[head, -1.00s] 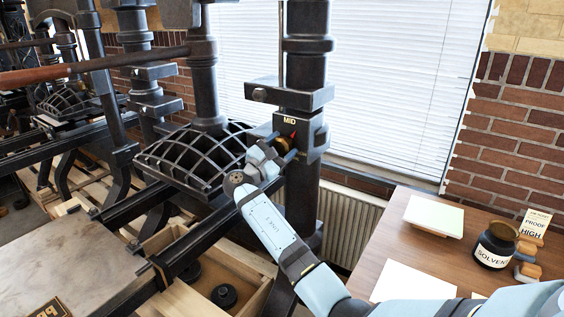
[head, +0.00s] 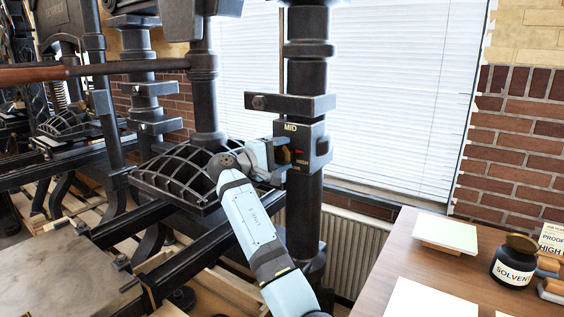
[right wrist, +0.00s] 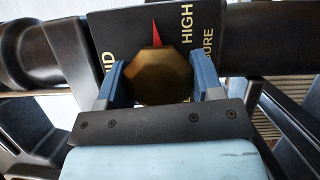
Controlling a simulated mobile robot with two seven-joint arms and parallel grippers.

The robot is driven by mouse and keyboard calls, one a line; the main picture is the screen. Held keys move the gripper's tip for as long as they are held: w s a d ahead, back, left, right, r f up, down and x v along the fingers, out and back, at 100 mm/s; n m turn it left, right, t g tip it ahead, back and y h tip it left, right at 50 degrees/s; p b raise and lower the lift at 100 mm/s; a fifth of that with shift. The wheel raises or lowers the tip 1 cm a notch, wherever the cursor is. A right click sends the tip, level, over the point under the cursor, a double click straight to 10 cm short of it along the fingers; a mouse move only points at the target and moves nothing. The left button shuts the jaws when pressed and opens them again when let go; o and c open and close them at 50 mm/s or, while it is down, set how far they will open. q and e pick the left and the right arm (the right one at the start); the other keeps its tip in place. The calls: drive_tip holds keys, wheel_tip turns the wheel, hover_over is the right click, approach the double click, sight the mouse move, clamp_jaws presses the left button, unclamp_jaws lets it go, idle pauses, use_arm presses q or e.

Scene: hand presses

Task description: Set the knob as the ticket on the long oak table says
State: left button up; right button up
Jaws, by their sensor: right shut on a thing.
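The brass knob (right wrist: 155,75) sits on the black press post, between the two blue fingers of my right gripper (right wrist: 163,85), which is shut on it. It is partly hidden in the head view by the gripper (head: 278,153). A red pointer (right wrist: 155,32) beside the knob points between the MID label (head: 290,127) and the HIGH label (right wrist: 188,22). The ticket (head: 553,240) stands at the right edge of the head view on the wooden table (head: 390,255); it reads PROOF and HIGH, and its right side is cut off. My left gripper is out of view.
The table also holds a SOLVENT jar (head: 513,262), a pale pad (head: 446,234), white paper (head: 425,300) and wooden-handled stamps (head: 548,272). The press's ribbed black plate (head: 180,180) and rails lie left of my right arm. A radiator (head: 345,240) stands behind.

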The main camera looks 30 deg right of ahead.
drive_tip(key=shift+f+m+y+b, duration=0.1)
drive_tip(key=shift+m+y+b, duration=0.25)
drive_tip(key=shift+m, duration=0.55)
drive_tip(key=shift+m+y, duration=0.55)
drive_tip(key=shift+m, duration=0.45)
drive_tip(key=shift+m+t+y+b, duration=0.3)
drive_tip(key=shift+m+b, duration=0.1)
drive_tip(key=shift+m, duration=0.7)
drive_tip(key=o, duration=0.9)
drive_tip(key=shift+r, duration=0.2)
drive_tip(key=a+r, duration=0.1)
drive_tip(key=a, duration=0.8)
drive_tip(key=a+r, duration=0.1)
drive_tip(key=a, duration=0.3)
drive_tip(key=shift+s+a+r, duration=0.3)
drive_tip(key=shift+s, duration=0.1)
